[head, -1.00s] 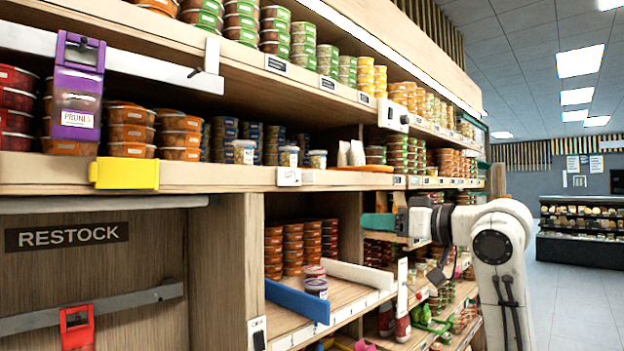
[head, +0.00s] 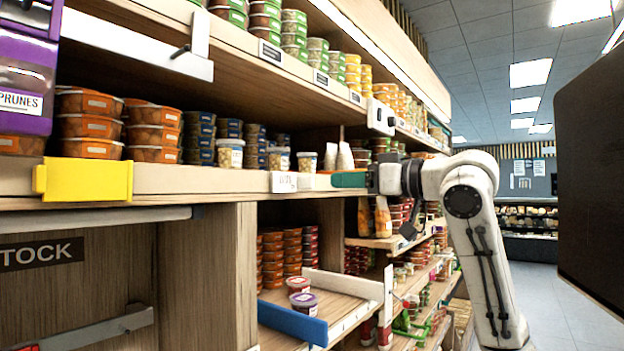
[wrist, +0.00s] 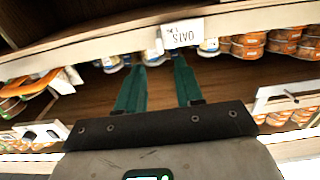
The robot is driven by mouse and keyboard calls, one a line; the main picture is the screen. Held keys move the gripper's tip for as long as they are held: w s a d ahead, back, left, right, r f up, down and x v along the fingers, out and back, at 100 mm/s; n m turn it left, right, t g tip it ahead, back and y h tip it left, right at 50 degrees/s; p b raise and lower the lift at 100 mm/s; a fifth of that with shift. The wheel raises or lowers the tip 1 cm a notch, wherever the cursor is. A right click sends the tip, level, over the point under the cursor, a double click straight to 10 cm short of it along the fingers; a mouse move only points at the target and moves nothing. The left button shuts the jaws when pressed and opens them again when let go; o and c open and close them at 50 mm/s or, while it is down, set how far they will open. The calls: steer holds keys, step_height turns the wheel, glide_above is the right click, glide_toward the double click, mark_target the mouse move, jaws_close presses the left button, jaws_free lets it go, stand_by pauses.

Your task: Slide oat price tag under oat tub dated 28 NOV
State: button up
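The oat price tag (head: 284,182) is a small white card at the shelf's front edge. In the wrist view the tag (wrist: 183,33) appears upside down and reads OATS, just beyond my fingertips. Three small pale-lidded tubs stand on the shelf behind it: a left tub (head: 230,153), a middle tub (head: 278,158) and a right tub (head: 307,161). Their dates are too small to read. My gripper (head: 334,180) is at shelf height, right of the tag. In the wrist view its green fingers (wrist: 160,64) are apart with nothing visibly held between them.
A yellow clip (head: 83,180) sits on the shelf edge at left. Stacked orange tubs (head: 155,132) fill the shelf's left. A lower bay has a blue divider (head: 293,322) and a white divider (head: 343,283).

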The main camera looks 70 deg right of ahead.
mark_target(313, 181)
steer(key=p+x, duration=0.2)
steer(key=x, duration=0.6)
steer(key=shift+w+d, duration=0.1)
steer(key=shift+c, duration=0.4)
jaws_close()
stand_by(0.8)
